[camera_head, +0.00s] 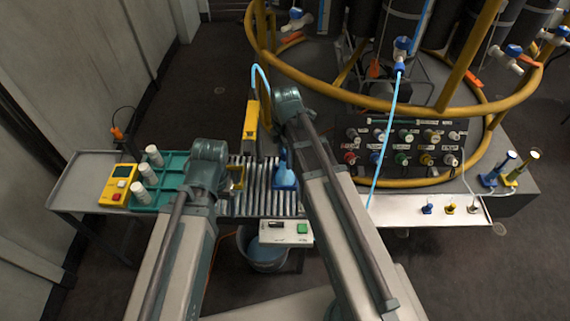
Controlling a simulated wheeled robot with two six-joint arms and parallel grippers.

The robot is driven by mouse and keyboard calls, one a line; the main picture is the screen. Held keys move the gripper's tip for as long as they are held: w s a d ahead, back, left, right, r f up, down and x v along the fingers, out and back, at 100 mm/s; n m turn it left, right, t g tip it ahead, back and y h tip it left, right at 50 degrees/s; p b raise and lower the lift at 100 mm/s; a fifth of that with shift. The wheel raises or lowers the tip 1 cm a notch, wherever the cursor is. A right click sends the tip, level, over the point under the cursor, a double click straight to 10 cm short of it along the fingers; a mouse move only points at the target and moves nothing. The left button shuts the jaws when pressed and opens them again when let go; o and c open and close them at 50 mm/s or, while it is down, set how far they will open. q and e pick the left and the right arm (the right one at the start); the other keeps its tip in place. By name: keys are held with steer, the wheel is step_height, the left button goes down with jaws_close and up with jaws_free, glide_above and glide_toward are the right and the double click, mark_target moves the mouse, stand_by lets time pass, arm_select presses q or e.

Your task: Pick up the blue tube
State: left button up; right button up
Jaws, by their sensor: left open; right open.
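A thin light blue tube (386,135) hangs from a blue-topped valve fitting (401,56) down to the silver bench at right. A second short light blue tube (261,70) arches over a yellow upright piece (250,122) behind the roller conveyor. I cannot tell which one the task names. My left gripper (238,178) is over the conveyor's left end, partly hidden by its wrist, open and apart from both tubes. My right gripper (266,110) is beside the yellow upright piece, just below the arched tube, mostly hidden by its wrist; it is open, and no hold on the tube shows.
A blue bottle-like object (284,173) stands on the roller conveyor (262,203). A green rack (170,172) holds white cylinders, beside a yellow control box (118,184). Small coloured fittings (450,208) stand on the right bench.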

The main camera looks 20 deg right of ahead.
steer(key=shift+f, duration=0.15)
jaws_close()
steer(key=shift+r+p, duration=0.2)
steer(key=shift+p, duration=0.1)
stand_by(0.3)
step_height(320, 180, up, 18)
steer(key=p, duration=1.7)
steer(key=shift+f+p, duration=0.15)
steer(key=shift+p, duration=0.2)
step_height(320, 180, up, 13)
steer(key=p, duration=1.2)
steer(key=shift+f+p, duration=0.15)
steer(key=shift+p, duration=0.2)
